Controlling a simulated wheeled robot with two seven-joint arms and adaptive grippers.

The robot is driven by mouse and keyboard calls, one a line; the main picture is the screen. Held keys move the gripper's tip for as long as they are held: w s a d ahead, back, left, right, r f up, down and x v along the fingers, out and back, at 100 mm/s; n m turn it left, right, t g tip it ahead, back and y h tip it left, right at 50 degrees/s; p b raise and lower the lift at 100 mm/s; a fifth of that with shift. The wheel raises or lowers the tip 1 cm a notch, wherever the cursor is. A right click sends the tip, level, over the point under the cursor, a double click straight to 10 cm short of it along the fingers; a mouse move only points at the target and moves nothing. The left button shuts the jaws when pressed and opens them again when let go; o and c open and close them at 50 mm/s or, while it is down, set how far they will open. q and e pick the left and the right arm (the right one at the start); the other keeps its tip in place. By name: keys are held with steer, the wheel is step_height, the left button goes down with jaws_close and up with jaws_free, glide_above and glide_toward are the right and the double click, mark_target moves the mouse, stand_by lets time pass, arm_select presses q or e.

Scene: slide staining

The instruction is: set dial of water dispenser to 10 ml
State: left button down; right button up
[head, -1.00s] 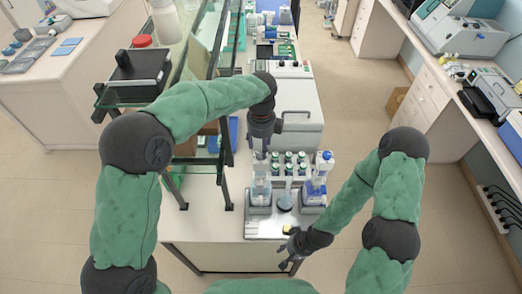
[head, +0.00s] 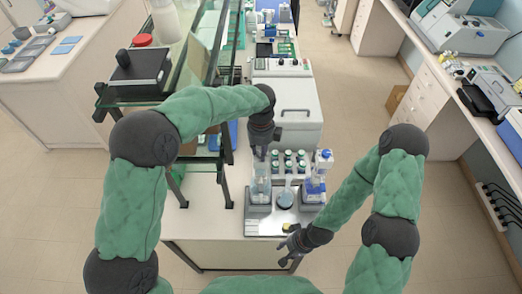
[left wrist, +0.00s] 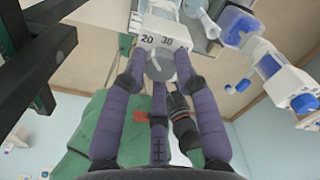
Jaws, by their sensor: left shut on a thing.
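The water dispenser (head: 260,190) stands at the left of a grey tray on the bench, and my left gripper (head: 261,153) hangs over its top. In the left wrist view its white head (left wrist: 163,33) shows the numbers 20 and 30. A grey round dial (left wrist: 160,66) sits below the numbers. My left gripper also shows there (left wrist: 160,60), its purple fingers shut on the dial from both sides. The dial's pointer and setting are not clear. My right gripper (head: 288,250) is near the bench's front edge, apart from the dispenser; its opening is too small to judge.
A second dispenser with blue parts (head: 315,185) stands at the right of the grey tray (head: 258,228), a dish (head: 285,199) between. Several green-capped bottles (head: 289,161) stand behind. A glass shelf (head: 212,85) rises close to my left arm.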

arm_select(q)
steer(key=shift+f+n, duration=0.1)
steer(key=shift+n, duration=0.4)
stand_by(0.4)
steer(key=n+b, duration=0.1)
steer(key=n, duration=0.2)
steer(key=shift+d, duration=0.1)
steer(key=shift+n+b, duration=0.4)
steer(key=shift+n, duration=1.6)
steer(key=shift+w+n, duration=0.1)
steer(key=shift+n, duration=0.5)
steer(key=c, duration=1)
jaws_free()
steer(key=shift+o, duration=0.2)
step_height(320, 180, up, 12)
